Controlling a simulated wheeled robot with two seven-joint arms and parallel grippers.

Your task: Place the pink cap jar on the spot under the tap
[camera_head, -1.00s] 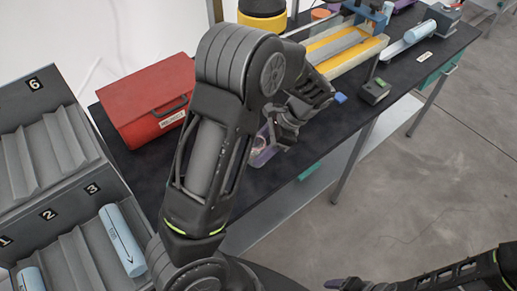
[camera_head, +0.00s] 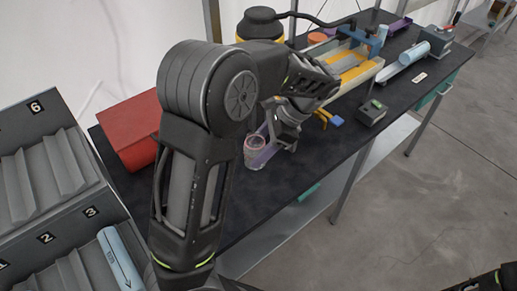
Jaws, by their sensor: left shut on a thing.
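A small clear jar (camera_head: 251,147) with a pinkish rim is at the front part of the black table. A yellow and black container (camera_head: 260,25) with a black hose stands at the back of the table, partly behind my left arm. My right gripper is out of view; only a bit of its arm shows at bottom right.
A red box (camera_head: 125,125) is on the table (camera_head: 385,130) at left, partly behind my arm. A grey rack (camera_head: 40,170) with numbered slots and a blue cylinder (camera_head: 118,258) stands at far left. A small grey device (camera_head: 372,113) sits near the right front edge.

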